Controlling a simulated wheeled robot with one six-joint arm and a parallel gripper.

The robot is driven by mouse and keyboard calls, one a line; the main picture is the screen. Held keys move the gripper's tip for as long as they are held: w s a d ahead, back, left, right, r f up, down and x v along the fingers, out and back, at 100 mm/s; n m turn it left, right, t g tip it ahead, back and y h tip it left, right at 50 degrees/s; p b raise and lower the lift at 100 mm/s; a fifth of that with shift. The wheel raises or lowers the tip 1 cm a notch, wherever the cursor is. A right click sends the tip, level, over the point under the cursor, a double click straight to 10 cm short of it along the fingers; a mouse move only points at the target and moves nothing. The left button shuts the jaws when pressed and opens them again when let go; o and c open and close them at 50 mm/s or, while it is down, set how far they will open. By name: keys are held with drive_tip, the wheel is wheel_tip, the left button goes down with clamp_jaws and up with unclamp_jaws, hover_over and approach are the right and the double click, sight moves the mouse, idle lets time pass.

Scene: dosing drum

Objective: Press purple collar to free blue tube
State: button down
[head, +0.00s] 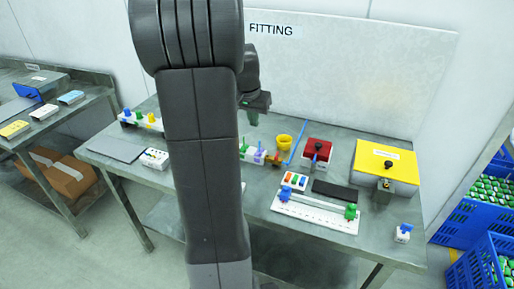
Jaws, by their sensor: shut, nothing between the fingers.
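A small purple part (259,157), possibly the collar, stands on a white block just right of my arm on the table. A thin blue line, probably the blue tube (297,143), runs slanting beside the yellow cup. Its lower end is too small to make out, so I cannot tell how it meets a collar. My gripper (252,119) points down, shut and empty, above the back of the table and apart from the purple part in the picture. My arm hides the middle of the table.
A yellow cup (284,141), a red-topped box (317,153) and a yellow-topped box (386,165) stand on the right half. A white rail (314,213) with blue and green parts lies in front. A grey plate (116,148) lies at left.

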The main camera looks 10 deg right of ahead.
drive_tip(key=p, duration=0.1)
hover_over(258, 154)
drive_tip(key=f, duration=1.2)
drive_tip(key=shift+s+a, duration=0.25)
drive_tip(key=shift+s, duration=0.1)
drive_tip(key=shift+f, duration=0.8)
